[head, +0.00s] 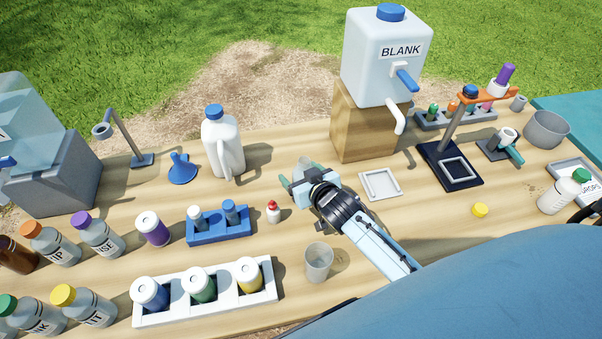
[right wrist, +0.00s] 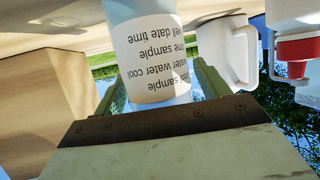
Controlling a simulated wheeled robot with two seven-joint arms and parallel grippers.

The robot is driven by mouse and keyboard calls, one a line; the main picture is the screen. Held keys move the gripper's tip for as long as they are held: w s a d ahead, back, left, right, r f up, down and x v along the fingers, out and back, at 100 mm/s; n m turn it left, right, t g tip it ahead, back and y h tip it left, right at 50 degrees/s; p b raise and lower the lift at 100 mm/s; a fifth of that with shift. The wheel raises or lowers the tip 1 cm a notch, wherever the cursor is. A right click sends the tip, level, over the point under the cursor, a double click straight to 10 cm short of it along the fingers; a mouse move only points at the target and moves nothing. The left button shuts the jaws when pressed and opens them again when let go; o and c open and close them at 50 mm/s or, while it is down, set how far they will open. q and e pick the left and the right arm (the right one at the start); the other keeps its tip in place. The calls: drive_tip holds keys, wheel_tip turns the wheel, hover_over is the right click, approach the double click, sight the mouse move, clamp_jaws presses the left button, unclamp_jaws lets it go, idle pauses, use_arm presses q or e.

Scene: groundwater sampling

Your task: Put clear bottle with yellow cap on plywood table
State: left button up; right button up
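My right gripper (head: 305,183) is over the middle of the plywood table (head: 280,140). In the right wrist view a clear bottle with a white printed label (right wrist: 155,62) is between its two green fingers, which close against its sides. The palm hides part of this bottle, and no cap on it shows. In the head view the gripper mostly hides it. A clear bottle with a yellow cap (head: 92,309) stands at the front left of the table. A loose yellow cap (head: 480,210) lies at the right. My left gripper is not in view.
A white jug (head: 222,147) and a blue funnel (head: 182,170) stand behind and left. The BLANK container (head: 372,65) sits on a wooden block (head: 350,130). A clear cup (head: 318,262), blue rack (head: 218,228), red-capped vial (head: 273,213) and white tray (head: 381,183) surround the gripper.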

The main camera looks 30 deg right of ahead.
drive_tip(key=shift+r, duration=0.2)
drive_tip(key=p+v, duration=0.2)
drive_tip(key=v, duration=1)
